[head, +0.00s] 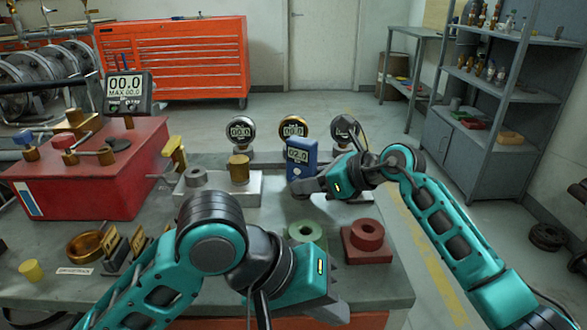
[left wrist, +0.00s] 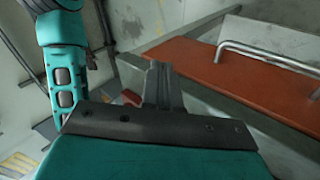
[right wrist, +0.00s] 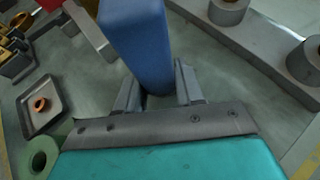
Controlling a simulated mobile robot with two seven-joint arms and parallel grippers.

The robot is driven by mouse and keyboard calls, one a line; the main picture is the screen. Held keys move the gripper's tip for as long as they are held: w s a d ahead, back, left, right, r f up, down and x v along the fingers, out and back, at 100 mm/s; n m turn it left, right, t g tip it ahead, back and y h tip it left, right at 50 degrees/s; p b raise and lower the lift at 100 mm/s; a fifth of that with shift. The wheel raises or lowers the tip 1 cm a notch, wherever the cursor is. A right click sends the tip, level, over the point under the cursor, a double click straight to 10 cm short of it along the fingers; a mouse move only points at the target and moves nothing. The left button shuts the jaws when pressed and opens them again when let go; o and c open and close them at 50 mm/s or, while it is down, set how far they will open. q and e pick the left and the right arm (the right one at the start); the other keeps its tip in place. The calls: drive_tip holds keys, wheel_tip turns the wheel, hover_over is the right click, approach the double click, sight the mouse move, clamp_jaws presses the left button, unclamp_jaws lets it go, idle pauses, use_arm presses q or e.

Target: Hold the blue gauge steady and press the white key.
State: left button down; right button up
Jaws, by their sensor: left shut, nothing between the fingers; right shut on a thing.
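The blue gauge (head: 312,160) stands upright near the back of the bench, its screen reading 02.0. A small pale spot below its screen may be the white key, but it is too small to tell. My right gripper (head: 306,186) is shut on the gauge's lower part. In the right wrist view the blue body (right wrist: 137,45) sits between the fingers (right wrist: 158,95). My left gripper (head: 338,312) is at the bench's front edge, well apart from the gauge. Its fingers are shut and empty in the left wrist view (left wrist: 157,85).
A red block with a hole (head: 367,240) and a green ring (head: 305,232) lie between my left gripper and the gauge. Round gauges (head: 241,132) stand behind. A red box (head: 105,175) fills the bench's left. An orange-red panel with a metal handle (left wrist: 265,60) is near my left gripper.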

sight(297, 171)
use_arm(q)
drive_tip(key=shift+m+t+y, duration=0.3)
drive_tip(key=shift+m+y, duration=0.3)
drive_tip(key=w+r, duration=0.3)
drive_tip(key=shift+w+d+r, duration=0.1)
drive_tip(key=shift+d+r, duration=0.15)
drive_tip(key=shift+r, duration=0.15)
drive_tip(key=shift+n+t+y, duration=0.6)
drive_tip(key=shift+n+y, duration=0.2)
drive_tip(key=w+r, duration=0.3)
drive_tip(key=w, duration=0.1)
drive_tip(key=shift+w+a, duration=0.1)
drive_tip(key=shift+a, duration=0.3)
drive_tip(key=w+a+r+n+t+y, duration=0.4)
drive_tip(key=w+r+n, duration=0.3)
drive_tip(key=n, duration=0.4)
drive_tip(key=shift+w+a+r+t+y, duration=0.3)
drive_tip(key=shift+a+y, duration=0.4)
drive_tip(key=shift+y, duration=0.1)
drive_tip(key=shift+f, duration=0.1)
drive_tip(key=x, duration=0.9)
drive_tip(key=w, duration=0.1)
drive_tip(key=w+d, duration=0.1)
drive_tip(key=shift+w+d+f, duration=0.25)
drive_tip(key=shift+w+f, duration=0.05)
drive_tip(key=shift+f, duration=0.1)
drive_tip(key=shift+w+d+f, duration=0.1)
drive_tip(key=shift+w+d, duration=0.4)
drive_tip(key=shift+w, duration=0.1)
